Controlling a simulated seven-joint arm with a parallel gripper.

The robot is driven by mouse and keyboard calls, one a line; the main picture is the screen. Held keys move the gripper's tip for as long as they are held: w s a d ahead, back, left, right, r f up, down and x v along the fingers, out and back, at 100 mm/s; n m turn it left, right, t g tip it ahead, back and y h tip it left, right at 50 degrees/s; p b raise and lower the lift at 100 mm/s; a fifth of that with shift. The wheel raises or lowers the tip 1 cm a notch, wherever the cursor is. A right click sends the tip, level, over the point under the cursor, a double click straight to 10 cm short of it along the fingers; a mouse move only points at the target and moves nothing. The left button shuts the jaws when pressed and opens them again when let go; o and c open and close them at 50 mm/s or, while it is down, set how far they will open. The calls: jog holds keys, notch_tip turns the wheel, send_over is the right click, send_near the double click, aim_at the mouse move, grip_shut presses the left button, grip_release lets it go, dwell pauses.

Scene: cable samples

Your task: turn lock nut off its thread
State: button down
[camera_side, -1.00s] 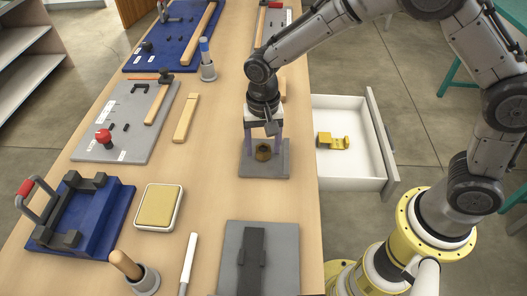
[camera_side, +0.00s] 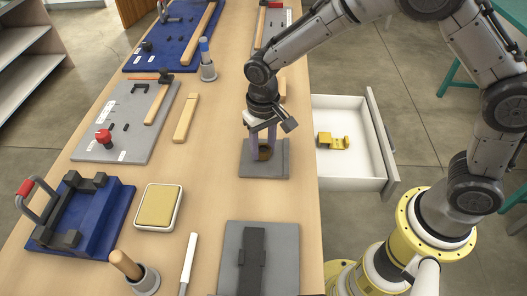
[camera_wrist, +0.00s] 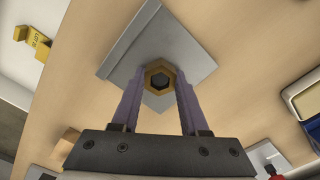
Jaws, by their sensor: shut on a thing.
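The brass hexagonal lock nut (camera_side: 265,154) is on a grey square plate (camera_side: 251,171) on the bench. My gripper (camera_side: 264,147) points down over the plate and is shut on the nut, with one purple finger on each side. In the wrist view the nut (camera_wrist: 160,74) shows between the fingertips (camera_wrist: 159,82), with a dark round centre. The grey plate (camera_wrist: 195,62) lies turned at an angle behind it. The thread is mostly hidden by the nut, and I cannot tell how far up the nut sits.
An open white drawer (camera_side: 348,172) holding a yellow bracket (camera_side: 333,141) is right of the bench. A grey plate with a dark bar (camera_side: 287,270) lies in front. A yellow pad in a white tray (camera_side: 157,207) and a wooden block (camera_side: 186,117) lie left. Bench around my plate is clear.

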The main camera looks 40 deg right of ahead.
jog(key=n, duration=0.4)
jog(key=shift+n, duration=0.4)
jog(key=n, duration=0.4)
jog(key=shift+r, duration=0.75)
jog(key=shift+r, duration=2.4)
